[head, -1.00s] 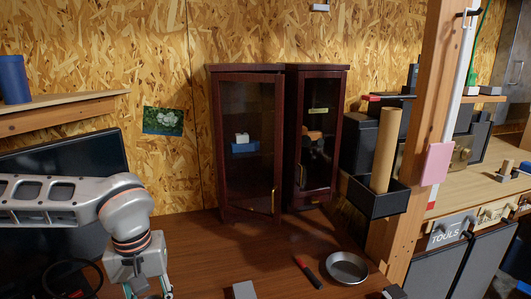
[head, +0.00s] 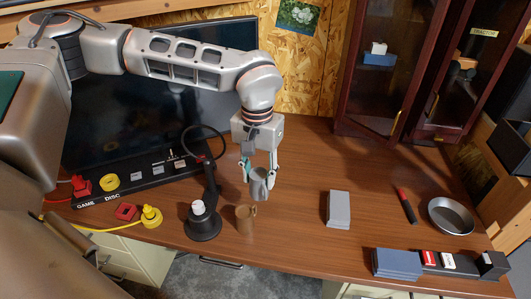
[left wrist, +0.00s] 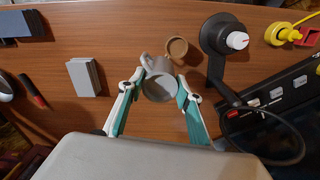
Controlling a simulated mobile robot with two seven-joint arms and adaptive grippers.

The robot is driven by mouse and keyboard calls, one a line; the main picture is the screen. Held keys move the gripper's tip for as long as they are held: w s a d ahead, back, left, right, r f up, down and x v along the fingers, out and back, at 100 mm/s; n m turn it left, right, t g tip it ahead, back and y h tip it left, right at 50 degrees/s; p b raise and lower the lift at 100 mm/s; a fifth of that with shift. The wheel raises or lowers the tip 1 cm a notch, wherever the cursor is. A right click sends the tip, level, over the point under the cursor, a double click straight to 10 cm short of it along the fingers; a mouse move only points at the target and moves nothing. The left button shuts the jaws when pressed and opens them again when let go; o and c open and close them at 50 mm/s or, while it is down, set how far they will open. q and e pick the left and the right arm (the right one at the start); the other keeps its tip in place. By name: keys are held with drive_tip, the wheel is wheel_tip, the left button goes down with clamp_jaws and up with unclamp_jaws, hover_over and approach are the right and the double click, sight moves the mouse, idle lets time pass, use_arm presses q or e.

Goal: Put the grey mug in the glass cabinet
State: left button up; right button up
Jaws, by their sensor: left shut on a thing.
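The grey mug (head: 259,188) is between the fingers of my left gripper (head: 258,176), which is shut on it. In the left wrist view the mug (left wrist: 160,84) sits between the fingertips, with its handle towards the upper left. I cannot tell whether its base touches the bench. The dark wood glass cabinet (head: 347,92) stands at the back right, well right of the gripper. Its top is cut off, and a blue and white item (head: 378,54) shows behind the left glass. My right gripper is out of view.
A brown mug (head: 245,219) stands close to the grey one. A black lamp-like stand (head: 203,223) is just left. A grey block (head: 338,209), red-and-black marker (head: 405,205) and metal bowl (head: 451,217) lie to the right. Bare bench lies in front of the cabinet.

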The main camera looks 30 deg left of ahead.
use_arm(q)
drive_tip(key=w+a+r+n+b, duration=0.35)
drive_tip(key=w+n, duration=0.25)
drive_tip(key=w, duration=0.4)
drive_tip(key=w+a+r+n+b, duration=0.2)
drive_tip(key=w+r+n, duration=0.3)
drive_tip(key=w, duration=0.5)
wheel_tip(320, 180, down, 20)
drive_tip(key=b, duration=0.3)
drive_tip(key=shift+w+f, duration=0.1)
drive_tip(key=shift+w, duration=0.05)
drive_tip(key=shift+d, duration=0.1)
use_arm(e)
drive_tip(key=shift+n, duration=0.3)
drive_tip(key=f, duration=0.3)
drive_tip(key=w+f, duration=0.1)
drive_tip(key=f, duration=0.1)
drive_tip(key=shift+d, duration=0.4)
